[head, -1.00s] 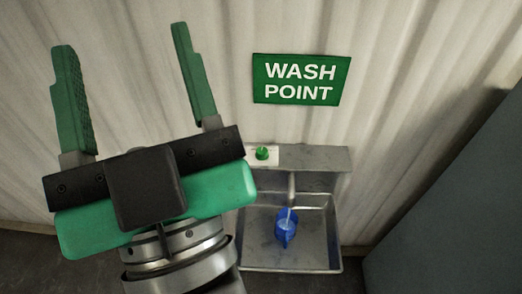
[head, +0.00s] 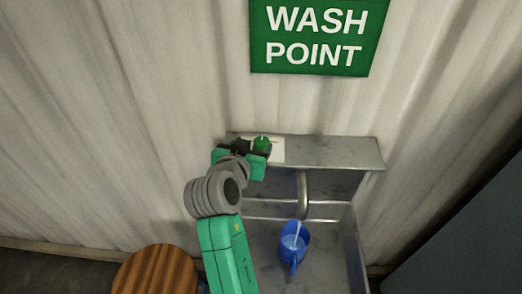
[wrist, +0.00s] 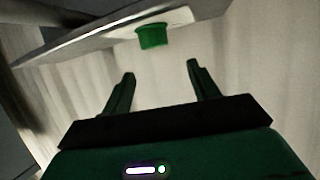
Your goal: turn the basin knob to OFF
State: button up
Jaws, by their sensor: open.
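The green basin knob (head: 263,143) sits on a white plate (head: 278,151) on the left of the basin's metal ledge. A pale mark shows on it, but I cannot read any label. My gripper (head: 254,147) is at the knob's left in the head view, partly overlapping the plate. In the wrist view my gripper (wrist: 161,69) has its two fingers apart and nothing between them. The knob (wrist: 153,37) shows beyond the fingertips, roughly centred between them and apart from them.
The metal basin (head: 354,240) has a spout (head: 304,190) above a blue jug (head: 293,243), with a pale streak at the jug. A WASH POINT sign (head: 318,40) hangs above on the corrugated wall. A round wooden top (head: 157,271) is at lower left.

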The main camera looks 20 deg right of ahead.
aim_at(262, 141)
jog(key=shift+w+d+f+g, duration=0.15)
jog(key=shift+d+f, duration=0.05)
jog(key=shift+f, duration=0.3)
jog(key=shift+w+d+f+g, duration=0.1)
jog(key=shift+d+f+g, duration=0.1)
jog(key=shift+f, duration=0.3)
jog(key=x, duration=0.7)
jog(key=shift+w+d+r+b, duration=0.1)
jog(key=shift+b, duration=0.25)
jog(key=shift+c, duration=0.2)
jog(key=shift+r, duration=0.1)
jog(key=c, duration=0.9)
